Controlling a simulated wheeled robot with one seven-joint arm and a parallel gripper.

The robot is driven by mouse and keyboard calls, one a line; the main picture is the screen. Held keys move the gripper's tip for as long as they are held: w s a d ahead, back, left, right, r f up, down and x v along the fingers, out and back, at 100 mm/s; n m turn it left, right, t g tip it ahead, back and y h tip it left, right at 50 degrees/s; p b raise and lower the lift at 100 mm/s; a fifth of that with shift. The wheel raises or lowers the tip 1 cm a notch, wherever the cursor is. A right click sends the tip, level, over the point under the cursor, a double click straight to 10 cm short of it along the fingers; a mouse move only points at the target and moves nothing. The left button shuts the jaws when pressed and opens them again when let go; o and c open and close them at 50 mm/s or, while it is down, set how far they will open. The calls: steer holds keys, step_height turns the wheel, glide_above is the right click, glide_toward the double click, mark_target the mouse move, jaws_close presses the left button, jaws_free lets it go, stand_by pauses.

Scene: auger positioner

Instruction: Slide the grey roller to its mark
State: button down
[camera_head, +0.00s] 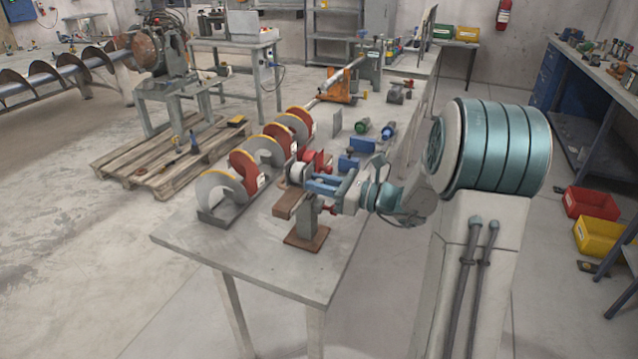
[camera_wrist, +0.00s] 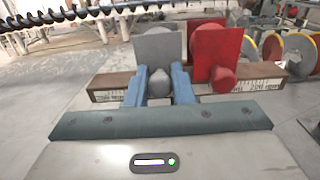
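The grey roller (camera_wrist: 158,47) shows in the wrist view as a grey plate with a rounded grey knob (camera_wrist: 160,83) facing me. It sits on a brown rail (camera_wrist: 108,88) with a printed scale. In the head view the grey roller (camera_head: 296,173) is the pale piece at my fingertips. My gripper (camera_wrist: 159,86) has one blue finger on each side of the knob, and I see no clear gap between them. In the head view my gripper (camera_head: 328,182) reaches in from the right. Which mark belongs to the grey roller I cannot tell; the rail behind my fingers is hidden.
A red roller (camera_wrist: 210,55) with a red knob stands close to the right of the grey one on the rail. Auger flights (camera_head: 264,150) in grey, red and yellow stand behind the rail. Blue blocks (camera_head: 349,163) lie nearby. The table's (camera_head: 270,262) near end is clear.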

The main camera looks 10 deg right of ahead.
steer(key=shift+w+d, duration=0.1)
steer(key=c, duration=1.3)
jaws_free()
steer(key=v, duration=1.4)
